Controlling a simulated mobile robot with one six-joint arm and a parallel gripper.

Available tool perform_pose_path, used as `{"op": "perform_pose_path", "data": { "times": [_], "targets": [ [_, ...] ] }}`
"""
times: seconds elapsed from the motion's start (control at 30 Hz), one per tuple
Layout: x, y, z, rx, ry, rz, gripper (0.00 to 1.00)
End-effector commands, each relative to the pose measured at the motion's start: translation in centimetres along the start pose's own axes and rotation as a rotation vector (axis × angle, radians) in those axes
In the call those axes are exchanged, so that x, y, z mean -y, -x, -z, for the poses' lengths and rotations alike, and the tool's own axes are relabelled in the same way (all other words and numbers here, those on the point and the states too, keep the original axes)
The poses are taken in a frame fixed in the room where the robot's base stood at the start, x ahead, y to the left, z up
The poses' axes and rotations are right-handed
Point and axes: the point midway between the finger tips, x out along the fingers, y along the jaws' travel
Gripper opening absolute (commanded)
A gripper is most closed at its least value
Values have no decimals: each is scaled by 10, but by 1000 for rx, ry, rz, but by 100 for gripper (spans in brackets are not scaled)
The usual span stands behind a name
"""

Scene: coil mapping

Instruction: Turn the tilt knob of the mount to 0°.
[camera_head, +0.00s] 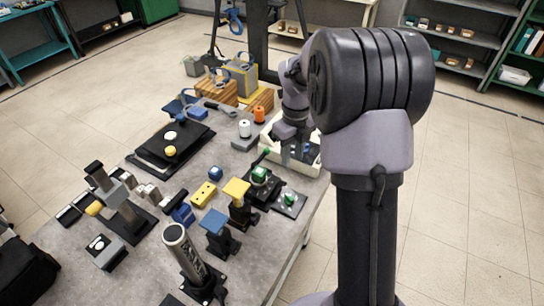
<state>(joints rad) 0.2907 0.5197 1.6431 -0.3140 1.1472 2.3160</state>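My gripper (294,157) is over the cream tray (314,172) at the table's right side, at the end of my grey arm. Its fingers are too small and dark to read as open or shut. I cannot tell for certain which fixture is the mount. A grey stand (127,214) on a black base at the left has a yellow-orange knob (94,208) on its side. A dark fixture with a green top (260,175) and a thin dark lever stands just left of my gripper. No angle scale is readable.
A grey cylinder (184,250) stands upright near the front. Blue-topped (219,224) and yellow-topped (237,190) stands crowd the middle. A black plate (171,146) lies behind them. My arm hides part of the table's right side.

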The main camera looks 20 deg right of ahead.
Motion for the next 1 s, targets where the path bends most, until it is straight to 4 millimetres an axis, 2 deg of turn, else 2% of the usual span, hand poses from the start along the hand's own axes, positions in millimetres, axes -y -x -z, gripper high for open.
{"op": "perform_pose_path", "data": {
  "times": [0.3, 0.5, 0.7, 1.0],
  "targets": [
    [-2, -94, 1, -4, 0, -4, 34],
    [-2, -146, 1, -3, 1, -3, 34],
    [-2, -169, 1, -1, 3, -1, 34],
    [-2, -170, 1, 0, 3, -1, 32]
  ]
}}
